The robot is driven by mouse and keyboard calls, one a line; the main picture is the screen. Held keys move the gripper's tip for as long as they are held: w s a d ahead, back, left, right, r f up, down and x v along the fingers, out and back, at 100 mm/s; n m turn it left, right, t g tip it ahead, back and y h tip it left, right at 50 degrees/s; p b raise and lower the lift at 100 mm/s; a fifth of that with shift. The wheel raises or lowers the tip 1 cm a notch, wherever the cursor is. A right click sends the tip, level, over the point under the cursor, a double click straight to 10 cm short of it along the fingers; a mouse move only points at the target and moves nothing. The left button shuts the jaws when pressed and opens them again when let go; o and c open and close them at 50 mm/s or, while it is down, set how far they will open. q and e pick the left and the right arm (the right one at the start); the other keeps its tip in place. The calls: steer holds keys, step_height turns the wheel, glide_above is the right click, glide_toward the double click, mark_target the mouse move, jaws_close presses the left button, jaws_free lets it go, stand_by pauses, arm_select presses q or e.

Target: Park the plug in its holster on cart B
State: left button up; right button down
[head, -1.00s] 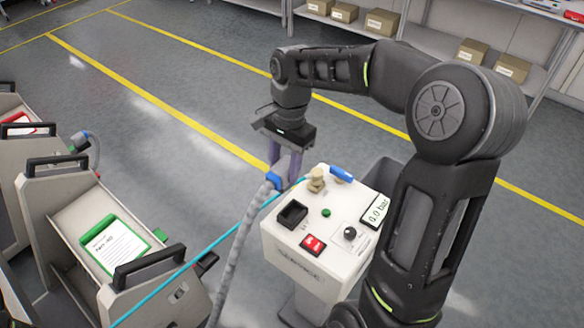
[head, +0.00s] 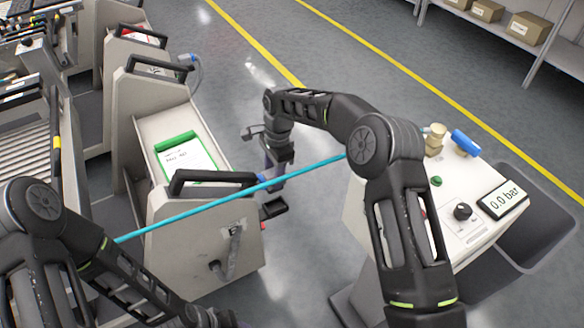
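Cart B appears to be the nearest trolley (head: 205,245), with a black handle and a green-framed card. A small black holster-like bracket (head: 273,207) sticks out from its right side. My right gripper (head: 273,168) points down just above this bracket, its fingers partly hidden. It appears shut on the plug, whose blue part (head: 262,179) shows at the fingers beside the handle. The plug's tip and grey hose are hidden. The plug looks above the bracket, not in it. My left arm crosses the lower left; its gripper is out of frame.
A cyan tube (head: 215,200) runs across the near trolley towards the white station (head: 470,200), which shows 0.0 bar. Another trolley (head: 150,95) stands behind with a blue-ended hose (head: 190,60). The floor beyond is clear up to a shelf with boxes.

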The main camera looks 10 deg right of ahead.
steer(key=shift+f, duration=0.15)
stand_by(0.3)
steer(key=shift+f+b, duration=2.25)
steer(key=shift+f, duration=1.3)
steer(key=shift+f+b, duration=0.7)
steer(key=shift+f, duration=0.5)
steer(key=c, duration=0.8)
jaws_free()
steer(key=shift+o, duration=0.2)
steer(key=r, duration=0.2)
steer(key=r+p, duration=0.1)
steer(key=r, duration=0.4)
steer(key=shift+w+d+r, duration=0.15)
steer(key=shift+d+r, duration=0.25)
